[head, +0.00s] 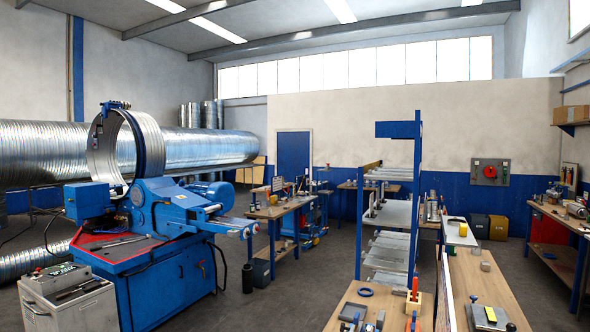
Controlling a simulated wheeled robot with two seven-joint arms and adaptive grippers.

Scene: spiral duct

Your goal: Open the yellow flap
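A small yellow piece (490,314) sits on a dark grey block (483,320) on the wooden bench at the bottom right; it looks flat and may be the yellow flap, but it is too small to tell whether it is hinged or shut. A yellow box (498,228) stands on the floor by the back wall, beside a dark box. Another small yellow item (457,220) lies on a narrow white surface at right of the rack. Neither of my grippers shows in the head view.
Wooden benches (465,274) with tools and a red-orange holder (413,302) fill the near right. A blue-framed rack (388,220) stands behind them. A blue duct machine (160,250) and a grey cart (68,300) stand at left. Open floor (300,285) lies between.

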